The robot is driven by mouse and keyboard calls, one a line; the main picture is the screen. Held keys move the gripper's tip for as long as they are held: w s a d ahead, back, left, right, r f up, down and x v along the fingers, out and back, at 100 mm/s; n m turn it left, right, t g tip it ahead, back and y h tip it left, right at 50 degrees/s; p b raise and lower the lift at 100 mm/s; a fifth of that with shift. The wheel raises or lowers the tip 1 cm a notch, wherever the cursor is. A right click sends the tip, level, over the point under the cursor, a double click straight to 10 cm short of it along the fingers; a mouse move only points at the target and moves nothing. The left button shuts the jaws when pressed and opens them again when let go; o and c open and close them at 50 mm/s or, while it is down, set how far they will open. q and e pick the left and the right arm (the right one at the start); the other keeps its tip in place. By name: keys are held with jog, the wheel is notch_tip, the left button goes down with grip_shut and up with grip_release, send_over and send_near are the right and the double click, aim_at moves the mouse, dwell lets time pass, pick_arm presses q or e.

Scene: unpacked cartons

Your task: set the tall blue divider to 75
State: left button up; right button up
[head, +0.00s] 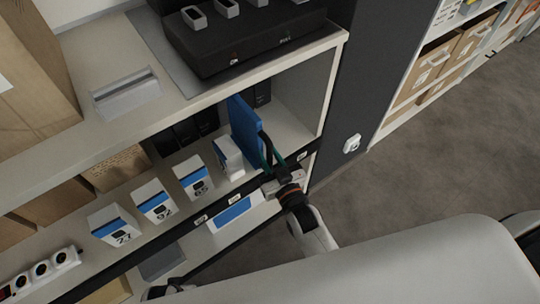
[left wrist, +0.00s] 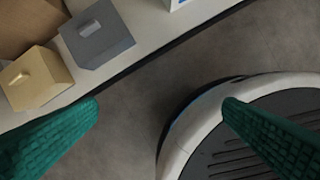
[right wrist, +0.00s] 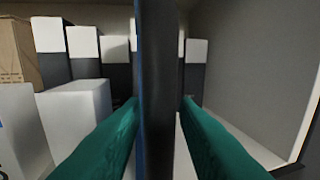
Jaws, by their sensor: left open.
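The tall blue divider (head: 243,130) stands upright, slightly tilted in the picture, on the middle shelf near its right end. Its dark front edge fills the centre of the right wrist view (right wrist: 157,90). My right gripper (head: 272,158) is at this front edge, with one teal finger on each side and the divider between them. The fingers look closed onto it, though a thin gap seems to show at the right finger. My left gripper (left wrist: 160,103) is open and empty above the floor, away from the divider.
White-and-blue cartons marked 27 (head: 114,226), 92 (head: 154,202) and 65 (head: 193,178) stand left of the divider. Another carton (head: 229,156) stands close beside it. Dark-and-white boxes (right wrist: 83,50) stand behind. The shelf's right side wall (right wrist: 250,70) is close by.

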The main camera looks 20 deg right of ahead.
jog(key=shift+o, duration=0.6)
jog(key=shift+s, duration=0.35)
pick_arm(q)
jog(key=s+f, duration=0.1)
jog(key=s+f+p, duration=0.1)
jog(key=f, duration=0.1)
jog(key=shift+s+a+f, duration=0.1)
jog(key=shift+a+f, duration=0.1)
pick_arm(e)
jog(key=s+d, duration=0.1)
jog(key=s, duration=1)
jog(key=shift+d, duration=0.4)
